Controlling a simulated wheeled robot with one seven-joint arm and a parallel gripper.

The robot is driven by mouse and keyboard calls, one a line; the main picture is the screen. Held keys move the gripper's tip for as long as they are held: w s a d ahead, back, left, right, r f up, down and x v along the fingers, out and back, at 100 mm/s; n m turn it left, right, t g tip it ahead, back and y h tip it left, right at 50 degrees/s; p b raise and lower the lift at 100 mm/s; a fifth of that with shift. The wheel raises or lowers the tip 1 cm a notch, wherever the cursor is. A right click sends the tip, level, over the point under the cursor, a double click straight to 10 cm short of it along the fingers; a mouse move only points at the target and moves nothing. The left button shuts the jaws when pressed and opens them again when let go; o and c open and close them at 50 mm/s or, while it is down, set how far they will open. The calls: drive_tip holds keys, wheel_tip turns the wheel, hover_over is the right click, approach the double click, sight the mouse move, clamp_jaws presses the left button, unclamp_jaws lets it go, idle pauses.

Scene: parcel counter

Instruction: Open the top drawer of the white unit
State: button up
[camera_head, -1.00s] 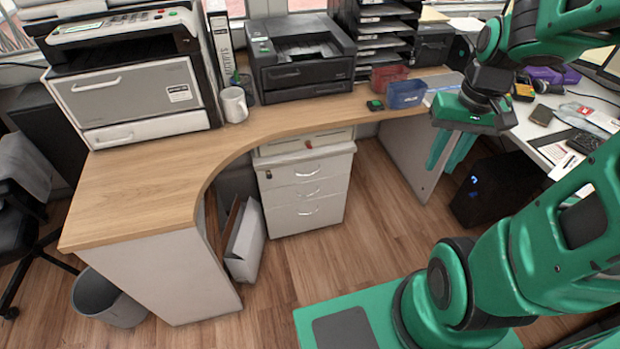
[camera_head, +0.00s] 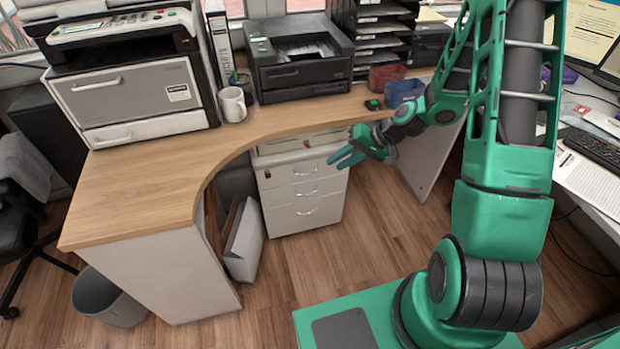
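The white drawer unit (camera_head: 301,195) stands on the floor under the curved desk, with several drawers and silver handles on its front. Its top drawer (camera_head: 304,170) looks closed, with a handle (camera_head: 303,172) near its upper edge. My gripper (camera_head: 338,162) is at the unit's upper right corner, in front of it, with its green fingers pointing left toward the top drawer. The two fingers look spread apart with nothing between them. Whether they touch the unit cannot be told from this view.
The wooden desk top (camera_head: 150,185) curves above the unit. The floor (camera_head: 350,240) before the unit is clear.

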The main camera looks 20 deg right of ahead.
drive_tip(key=w+a+f+m+t+y, duration=0.2)
drive_tip(key=w+a+f+m+t, duration=0.3)
drive_tip(key=f, duration=0.4)
drive_tip(key=m+t+h, duration=0.4)
drive_tip(key=m, duration=0.5)
hover_over(310, 176)
drive_tip(key=s+a, duration=0.2)
drive_tip(key=s, duration=0.3)
drive_tip(key=f, duration=1.3)
drive_tip(key=shift+d+f, duration=0.2)
drive_tip(key=shift+c, duration=0.7)
